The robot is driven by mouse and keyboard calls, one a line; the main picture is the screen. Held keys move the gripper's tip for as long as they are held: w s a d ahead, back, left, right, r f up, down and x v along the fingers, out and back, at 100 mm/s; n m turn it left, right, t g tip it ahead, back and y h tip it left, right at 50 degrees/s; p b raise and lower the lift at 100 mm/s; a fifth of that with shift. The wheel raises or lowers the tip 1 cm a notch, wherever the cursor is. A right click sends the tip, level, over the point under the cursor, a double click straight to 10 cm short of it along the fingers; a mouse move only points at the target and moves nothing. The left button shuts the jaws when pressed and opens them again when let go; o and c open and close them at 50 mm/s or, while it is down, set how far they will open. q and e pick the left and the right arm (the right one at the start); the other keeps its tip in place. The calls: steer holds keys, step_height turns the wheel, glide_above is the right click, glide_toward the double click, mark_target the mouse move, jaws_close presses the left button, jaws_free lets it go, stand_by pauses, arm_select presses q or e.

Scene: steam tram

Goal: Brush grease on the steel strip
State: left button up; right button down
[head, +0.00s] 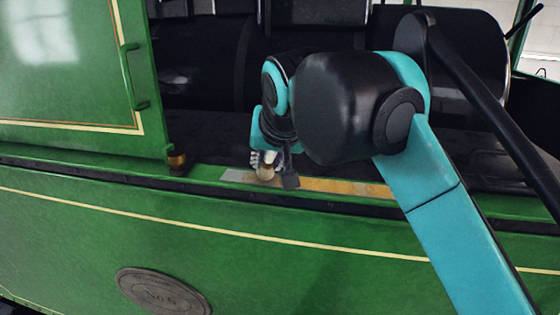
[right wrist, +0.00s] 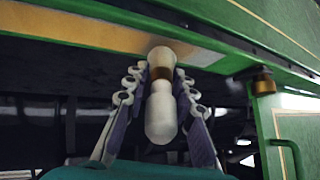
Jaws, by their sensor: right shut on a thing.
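The steel strip (head: 233,176) lies along the green ledge of the tram side. Its right part carries an amber grease coat (head: 335,186), and its left end is bare grey. In the right wrist view the strip (right wrist: 205,61) is amber toward the upper left and grey near the brush. My right gripper (head: 268,162) is over the left part of the strip, shut on a pale brush (right wrist: 160,118) with a brass-coloured band. The brush head (right wrist: 160,55) is at the strip; contact looks likely, but I cannot be sure. My left gripper is out of view.
A green panel with a handle (head: 128,75) stands left of the strip, with a brass fitting (head: 177,161) at its lower corner. Behind the ledge is a dark floor (head: 210,130) and black machinery. An oval number plate (head: 163,291) is below.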

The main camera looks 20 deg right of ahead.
steer(key=shift+w+a, duration=0.4)
steer(key=shift+a, duration=0.35)
steer(key=shift+w+a, duration=0.7)
steer(key=shift+a, duration=0.2)
steer(key=shift+s+d, duration=0.15)
steer(key=shift+r, duration=2.95)
steer(key=shift+r, duration=1.5)
